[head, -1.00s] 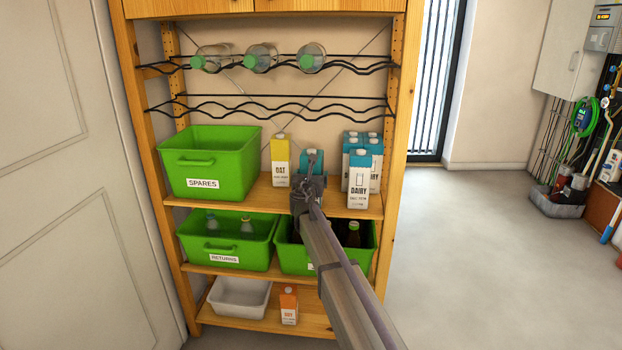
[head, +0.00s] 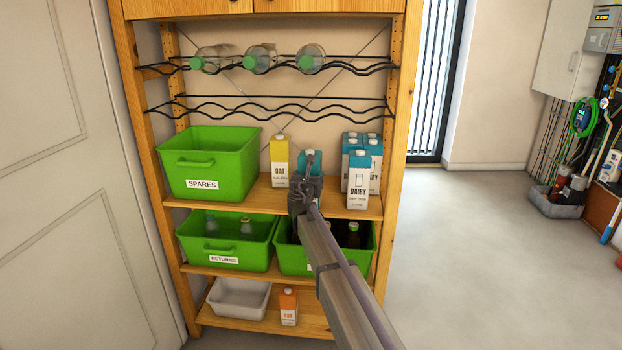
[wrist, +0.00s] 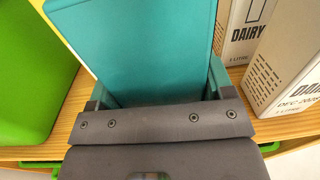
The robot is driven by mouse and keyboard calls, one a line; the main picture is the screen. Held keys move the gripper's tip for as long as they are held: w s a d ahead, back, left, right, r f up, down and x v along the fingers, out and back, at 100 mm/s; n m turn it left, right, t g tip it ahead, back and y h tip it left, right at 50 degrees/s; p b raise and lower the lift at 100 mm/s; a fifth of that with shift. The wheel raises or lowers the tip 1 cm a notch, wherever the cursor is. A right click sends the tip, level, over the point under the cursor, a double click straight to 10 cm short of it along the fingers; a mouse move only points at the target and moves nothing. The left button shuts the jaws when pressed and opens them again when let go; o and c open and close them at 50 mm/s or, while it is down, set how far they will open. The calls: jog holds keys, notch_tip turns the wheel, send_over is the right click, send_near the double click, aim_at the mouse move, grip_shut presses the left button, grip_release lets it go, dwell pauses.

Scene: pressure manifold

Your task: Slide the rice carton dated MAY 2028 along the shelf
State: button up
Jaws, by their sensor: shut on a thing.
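A teal carton (head: 311,158) stands on the middle shelf, between the yellow OAT carton and the DAIRY cartons. My gripper (head: 307,186) is in front of it and hides its lower part. In the wrist view, my gripper (wrist: 157,92) is shut on this teal carton (wrist: 145,45), with a finger on each side. Only a plain teal face shows there. Its printed name and date cannot be read, so I cannot tell whether it is the rice carton dated MAY 2028.
A green SPARES bin (head: 207,165) stands at the left of the shelf (head: 330,203). A yellow OAT carton (head: 280,163) is left of the held carton. DAIRY cartons (head: 358,182) stand to the right; one in the wrist view (wrist: 290,70) reads DEC. Wire racks with bottles (head: 312,60) are above.

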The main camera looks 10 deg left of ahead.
jog(key=w+a, duration=0.1)
jog(key=a, duration=1.2)
jog(key=shift+w, duration=0.25)
dwell(0.5)
